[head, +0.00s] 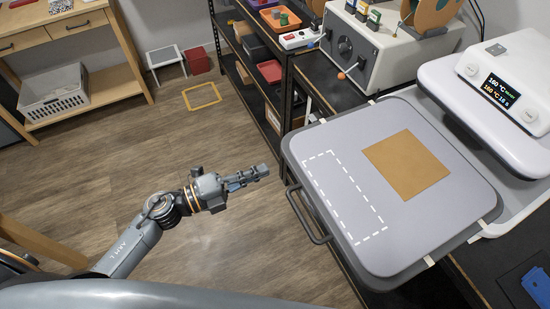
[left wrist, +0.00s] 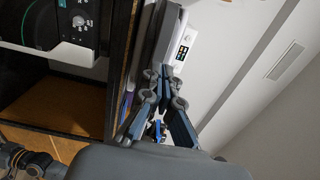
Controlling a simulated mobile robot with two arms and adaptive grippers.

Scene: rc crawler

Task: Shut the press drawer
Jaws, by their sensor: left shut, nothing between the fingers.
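The press drawer (head: 320,172) is pulled out to the left from under the raised white press head (head: 490,85). Its grey top bears a brown square sheet (head: 407,164) and a dashed white outline. A dark bar handle (head: 303,218) sticks out on the drawer's left side. My left gripper (head: 263,171) is shut and empty, in the air to the left of the handle and apart from it. In the left wrist view its fingers (left wrist: 164,82) are together in front of the press, whose lit display shows behind them. My right gripper is not in view.
A white machine (head: 385,62) with spools stands on the bench behind the drawer. A dark shelf rack (head: 250,60) with trays stands left of it. A blue object (head: 538,287) lies at the lower right. The wooden floor around my left gripper is clear.

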